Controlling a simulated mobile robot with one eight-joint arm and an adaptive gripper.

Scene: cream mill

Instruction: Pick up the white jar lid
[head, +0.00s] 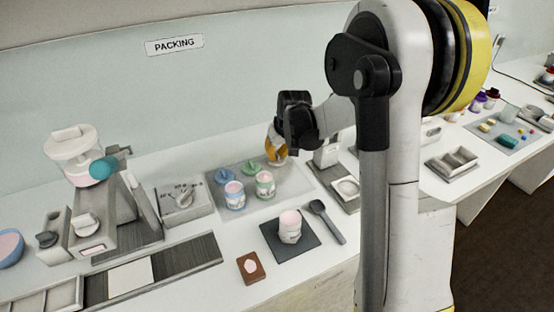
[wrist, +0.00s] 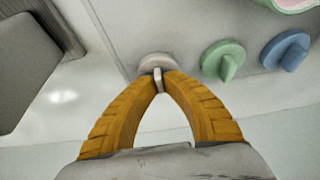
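The white jar lid (wrist: 157,62) shows in the wrist view as a pale disc with an upright fin, just beyond my fingertips. My gripper (wrist: 159,79) has its two orange fingers drawn together at the tips, with the fin pinched between them. Whether the lid touches the surface below is unclear. In the head view my gripper (head: 277,158) is at the back of the grey mat (head: 222,201), and I cannot make out the white lid there. A green lid (wrist: 224,60) and a blue lid (wrist: 286,50) lie to the right in the wrist view.
A blue-labelled jar (head: 235,197) and a green-labelled jar (head: 265,185) stand open on the mat. A white jar (head: 290,228) stands on a dark square (head: 283,250), with a dark spoon (head: 327,221) beside it. A dial box (head: 184,203) is left of the mat.

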